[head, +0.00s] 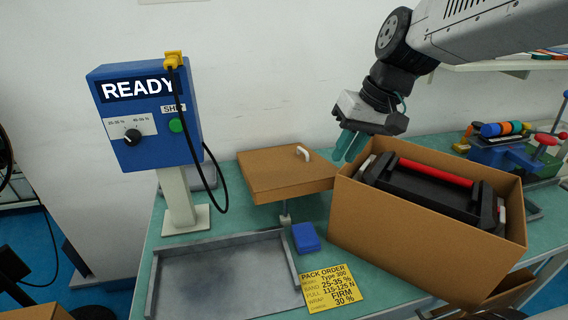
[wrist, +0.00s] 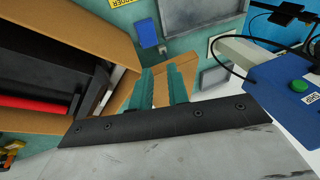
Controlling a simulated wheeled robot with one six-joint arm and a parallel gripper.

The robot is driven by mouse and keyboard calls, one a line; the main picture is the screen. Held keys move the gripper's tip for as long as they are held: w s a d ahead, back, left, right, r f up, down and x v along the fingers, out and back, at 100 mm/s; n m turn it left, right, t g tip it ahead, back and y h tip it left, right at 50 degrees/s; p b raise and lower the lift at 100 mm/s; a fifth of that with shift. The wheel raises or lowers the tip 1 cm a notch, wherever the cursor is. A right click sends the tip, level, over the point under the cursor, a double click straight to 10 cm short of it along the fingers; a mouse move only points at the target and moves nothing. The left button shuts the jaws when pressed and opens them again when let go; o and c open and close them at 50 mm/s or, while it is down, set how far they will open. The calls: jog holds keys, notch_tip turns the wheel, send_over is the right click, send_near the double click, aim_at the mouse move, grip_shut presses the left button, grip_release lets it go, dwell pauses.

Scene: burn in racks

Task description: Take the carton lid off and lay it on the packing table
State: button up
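The carton lid (head: 280,176) is a flat brown square with a white handle (head: 302,153). It is off the carton and sits on the packing table (head: 235,222) at the back, left of the carton; a small grey post shows under its front edge. The carton (head: 410,238) stands open at the right with a black unit with a red bar (head: 436,172) inside. My gripper (head: 350,146) is above the gap between lid and carton, its teal fingers apart and empty. In the wrist view brown board, probably the lid (wrist: 161,88), shows behind the fingers (wrist: 161,85).
A blue control box (head: 146,115) reading READY stands on a post at the left, with a hanging black cable. A grey tray (head: 225,275), a blue block (head: 306,237) and a yellow pack order card (head: 331,287) lie in front. Coloured tools (head: 505,130) stand at the right.

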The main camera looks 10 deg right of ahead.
jog(key=w+f+t+y, duration=0.1)
jog(key=w+f, duration=0.2)
jog(key=w, duration=0.9)
jog(key=m+t+y, duration=0.1)
jog(key=m+t, duration=0.1)
jog(key=m, duration=0.1)
send_over(315, 158)
jog(key=s, duration=0.2)
jog(key=f, duration=1.1)
jog(key=shift+w+d, duration=0.1)
jog(key=shift+d, duration=0.1)
jog(key=shift+w+a+f+t, duration=0.15)
jog(key=shift+w+f, duration=0.2)
jog(key=shift+f, duration=0.15)
jog(key=shift+w+a+f+t, duration=0.1)
jog(key=shift+w+f+t, duration=0.05)
jog(key=shift+w+f, duration=0.3)
jog(key=x, duration=0.6)
jog(key=shift+s+a, duration=0.15)
jog(key=shift+s, duration=0.1)
grip_shut()
